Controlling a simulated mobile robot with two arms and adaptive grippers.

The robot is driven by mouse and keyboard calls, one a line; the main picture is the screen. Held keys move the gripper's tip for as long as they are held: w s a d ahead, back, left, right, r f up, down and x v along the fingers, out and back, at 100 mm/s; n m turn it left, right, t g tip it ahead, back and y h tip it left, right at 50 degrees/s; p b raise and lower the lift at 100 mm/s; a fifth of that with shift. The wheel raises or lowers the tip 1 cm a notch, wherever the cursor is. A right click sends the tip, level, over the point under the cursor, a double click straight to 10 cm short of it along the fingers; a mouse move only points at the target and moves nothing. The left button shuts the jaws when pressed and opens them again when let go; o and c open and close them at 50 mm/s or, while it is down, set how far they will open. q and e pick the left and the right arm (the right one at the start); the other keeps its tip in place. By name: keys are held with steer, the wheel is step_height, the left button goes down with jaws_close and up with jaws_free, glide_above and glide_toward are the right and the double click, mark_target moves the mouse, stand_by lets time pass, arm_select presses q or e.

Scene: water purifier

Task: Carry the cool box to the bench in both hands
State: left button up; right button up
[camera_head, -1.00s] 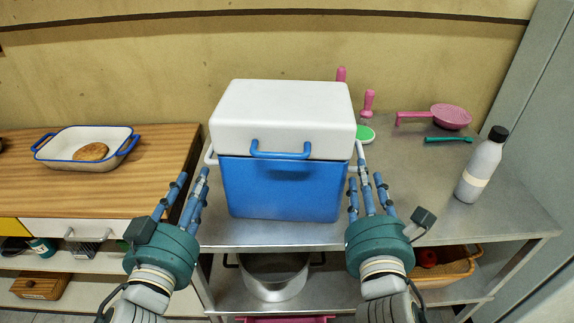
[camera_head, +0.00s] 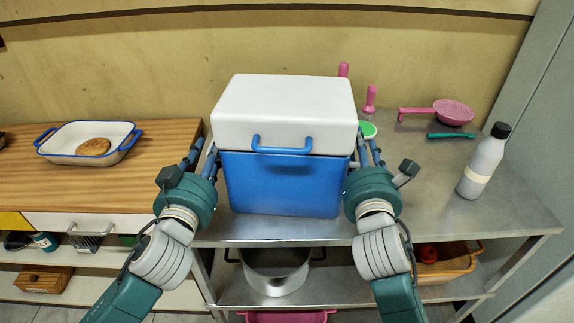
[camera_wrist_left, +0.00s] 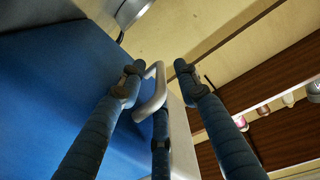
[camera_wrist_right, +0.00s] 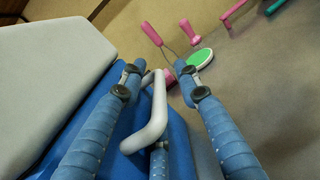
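The cool box (camera_head: 280,183), blue with a white lid (camera_head: 284,112) and a blue front handle, stands upright on the metal table. My left gripper (camera_head: 202,152) is at its left side; in the left wrist view its open fingers (camera_wrist_left: 160,85) are on either side of the grey side handle (camera_wrist_left: 152,92). My right gripper (camera_head: 368,150) is at the right side; in the right wrist view its open fingers (camera_wrist_right: 157,80) are on either side of the other grey handle (camera_wrist_right: 150,122). Neither gripper is closed on a handle.
The metal table (camera_head: 430,195) also holds a grey bottle (camera_head: 482,163), a pink strainer (camera_head: 452,112) and a green-headed brush (camera_head: 367,130). A wooden counter (camera_head: 60,185) with a baking dish (camera_head: 125,145) is at left. A pot (camera_head: 275,275) stands on the shelf below.

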arm_select(q)
steer(key=shift+w, duration=0.45)
arm_select(e)
steer(key=shift+w, duration=0.45)
arm_select(q)
jaws_close()
arm_select(e)
jaws_close()
arm_select(q)
steer(key=shift+r, duration=0.3)
arm_select(e)
steer(key=shift+r, duration=0.3)
